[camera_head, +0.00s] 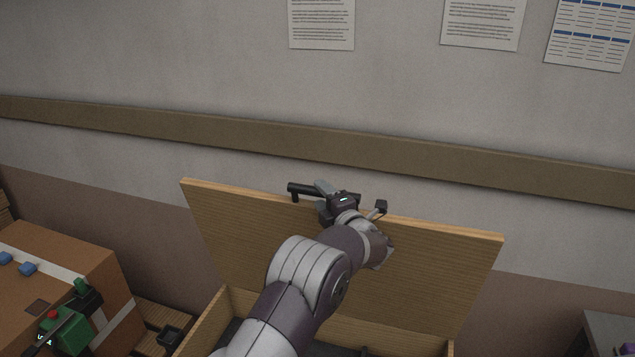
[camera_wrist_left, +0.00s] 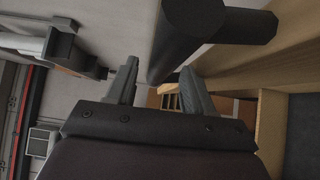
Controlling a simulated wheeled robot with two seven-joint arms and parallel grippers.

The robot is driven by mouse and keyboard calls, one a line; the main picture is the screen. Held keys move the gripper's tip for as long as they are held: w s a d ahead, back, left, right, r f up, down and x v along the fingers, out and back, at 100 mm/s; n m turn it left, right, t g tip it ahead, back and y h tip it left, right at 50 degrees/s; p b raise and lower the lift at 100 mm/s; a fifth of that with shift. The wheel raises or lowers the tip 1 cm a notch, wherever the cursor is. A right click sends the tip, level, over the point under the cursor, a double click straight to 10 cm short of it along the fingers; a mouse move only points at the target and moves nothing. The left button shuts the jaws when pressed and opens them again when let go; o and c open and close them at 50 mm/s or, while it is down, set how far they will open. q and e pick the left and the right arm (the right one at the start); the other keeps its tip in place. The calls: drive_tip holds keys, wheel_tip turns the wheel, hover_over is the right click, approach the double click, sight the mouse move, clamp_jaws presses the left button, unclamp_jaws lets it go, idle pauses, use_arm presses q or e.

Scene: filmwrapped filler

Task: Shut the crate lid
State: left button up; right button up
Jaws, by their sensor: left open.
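The wooden crate (camera_head: 207,325) is at the bottom of the head view. Its lid (camera_head: 235,235) stands open and steeply raised, leaning back toward the wall. My left arm reaches over the crate, and my left gripper (camera_head: 323,188) is at the lid's top edge. A black bar-like handle (camera_head: 299,189) shows beside it at that edge. In the left wrist view the gripper (camera_wrist_left: 158,84) is open, fingers apart, with a dark cylindrical bar (camera_wrist_left: 200,25) close ahead and the lid's wood (camera_wrist_left: 262,50) at right. Contact cannot be told. My right gripper is not in view.
A cardboard box (camera_head: 85,255) with a green tape dispenser (camera_head: 62,330) is at left, near wooden slats (camera_head: 160,316). A grey surface (camera_head: 610,330) is at lower right. The wall with a brown rail (camera_head: 200,130) rises behind the lid.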

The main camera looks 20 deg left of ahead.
use_arm(q)
drive_tip(key=shift+p+x, duration=0.45)
drive_tip(key=shift+x, duration=0.75)
drive_tip(key=shift+w+d, duration=0.1)
